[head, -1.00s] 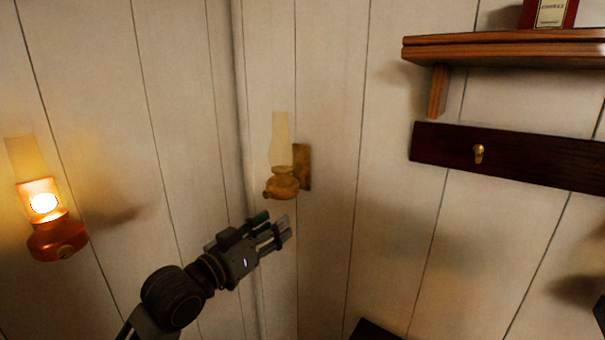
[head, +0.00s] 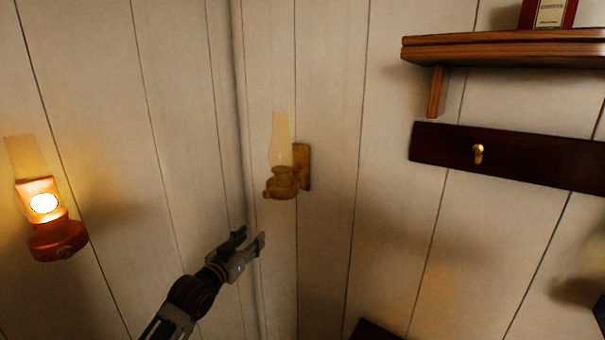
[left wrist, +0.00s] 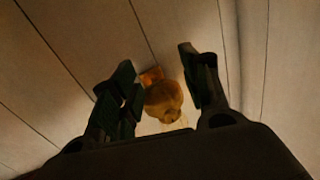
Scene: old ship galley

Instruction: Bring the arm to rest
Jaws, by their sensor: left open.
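My left gripper (head: 252,244) is in the lower middle of the head view, at the end of my arm coming in from the lower left. It is below and left of the unlit brass wall lamp (head: 283,183), apart from it in that view. In the left wrist view the left gripper (left wrist: 158,75) shows its two fingers spread apart, with nothing between them held. The lamp (left wrist: 163,98) appears beyond and between the fingers there. My right gripper is not in view.
A lit orange lamp (head: 56,236) is on the left wall. At the right, a wooden shelf (head: 510,50) carries a dark red box (head: 549,13). Below it is a dark board (head: 447,148) with a brass hook (head: 478,153). Plank wall lies close behind the gripper.

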